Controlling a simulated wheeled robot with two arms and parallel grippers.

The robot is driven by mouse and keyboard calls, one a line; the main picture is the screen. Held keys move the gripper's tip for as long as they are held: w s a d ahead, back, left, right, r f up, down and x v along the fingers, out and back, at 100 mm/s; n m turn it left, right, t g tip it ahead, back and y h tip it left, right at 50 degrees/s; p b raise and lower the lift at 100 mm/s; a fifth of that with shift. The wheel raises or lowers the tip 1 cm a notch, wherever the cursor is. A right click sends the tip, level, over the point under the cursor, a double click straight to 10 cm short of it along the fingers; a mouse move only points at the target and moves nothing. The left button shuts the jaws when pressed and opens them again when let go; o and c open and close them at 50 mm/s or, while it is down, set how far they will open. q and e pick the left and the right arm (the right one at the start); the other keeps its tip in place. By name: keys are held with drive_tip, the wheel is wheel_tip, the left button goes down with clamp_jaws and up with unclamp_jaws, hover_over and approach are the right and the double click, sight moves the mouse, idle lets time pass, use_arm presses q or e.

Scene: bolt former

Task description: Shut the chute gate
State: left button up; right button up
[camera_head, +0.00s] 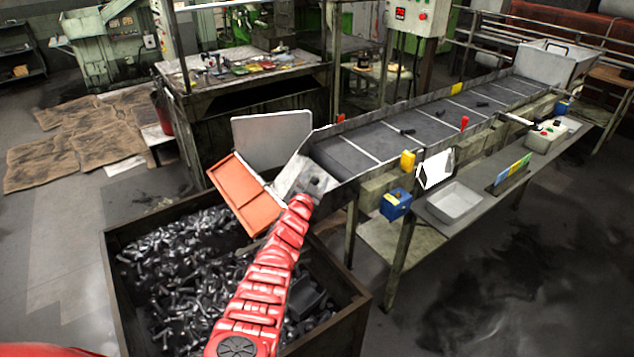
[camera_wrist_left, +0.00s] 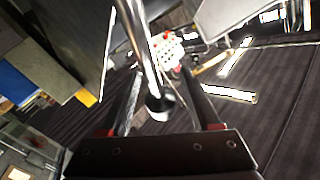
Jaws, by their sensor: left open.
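At the lower end of the conveyor chute (camera_head: 345,155) stand an upright pale grey plate (camera_head: 272,140) and a tilted orange panel (camera_head: 240,190) over the bolt bin. I cannot tell for sure which one is the gate. My left arm reaches up to this end, and its gripper is hard to make out there in the head view. In the left wrist view, my left gripper (camera_wrist_left: 166,95) is open. A shiny metal rod (camera_wrist_left: 140,45) with a dark round end shows between its fingers; contact cannot be told. My right gripper is not in view.
The bin (camera_head: 115,285) full of loose bolts lies below my left arm. A cluttered workbench (camera_head: 250,88) stands behind. The floor at lower right is clear.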

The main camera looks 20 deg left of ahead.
use_arm(q)
drive_tip(key=shift+w, duration=0.25)
clamp_jaws()
idle(1.4)
